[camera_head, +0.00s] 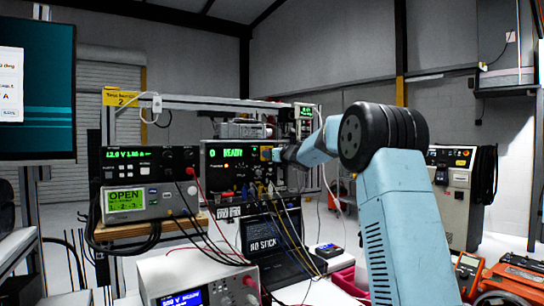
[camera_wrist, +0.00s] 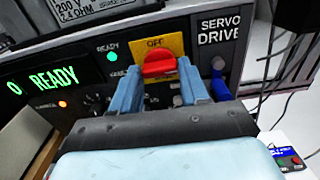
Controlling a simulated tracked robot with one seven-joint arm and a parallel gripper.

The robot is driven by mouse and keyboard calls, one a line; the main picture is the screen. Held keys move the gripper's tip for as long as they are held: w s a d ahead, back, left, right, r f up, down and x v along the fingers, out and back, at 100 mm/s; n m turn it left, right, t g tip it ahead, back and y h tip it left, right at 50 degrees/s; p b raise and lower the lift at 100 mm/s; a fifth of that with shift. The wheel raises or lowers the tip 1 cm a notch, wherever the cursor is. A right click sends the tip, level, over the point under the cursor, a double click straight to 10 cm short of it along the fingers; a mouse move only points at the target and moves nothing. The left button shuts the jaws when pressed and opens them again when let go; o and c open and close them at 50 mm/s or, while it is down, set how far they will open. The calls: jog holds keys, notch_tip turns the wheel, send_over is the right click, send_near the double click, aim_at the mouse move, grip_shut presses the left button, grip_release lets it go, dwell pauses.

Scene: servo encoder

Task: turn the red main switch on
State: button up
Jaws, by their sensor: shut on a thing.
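The red main switch (camera_wrist: 158,66) sits on a yellow plate (camera_wrist: 172,43) on the front of the black servo drive (camera_wrist: 232,68). The word OFF shows on the plate above the knob. My gripper (camera_wrist: 157,71) has one blue finger on each side of the red knob and is shut on it. In the head view my gripper (camera_head: 276,154) reaches the right part of the servo drive (camera_head: 215,172), and the red knob is hidden there. The drive's display reads "0 READY", and a green lamp (camera_wrist: 112,57) by the word READY is lit.
A blue plug (camera_wrist: 220,88) sits right of the switch, close to my right finger. Cables (camera_head: 275,205) hang in front of the drive. A laptop (camera_head: 268,240) stands below. Bench instruments (camera_head: 140,200) are stacked at the left.

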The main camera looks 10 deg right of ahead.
jog(key=o, duration=0.7)
jog(key=shift+w+f, duration=0.1)
jog(key=shift+f, duration=0.15)
jog(key=o, duration=0.4)
jog(key=shift+r, duration=0.15)
jog(key=shift+c, duration=0.2)
jog(key=v, duration=1.4)
jog(key=shift+a, duration=0.1)
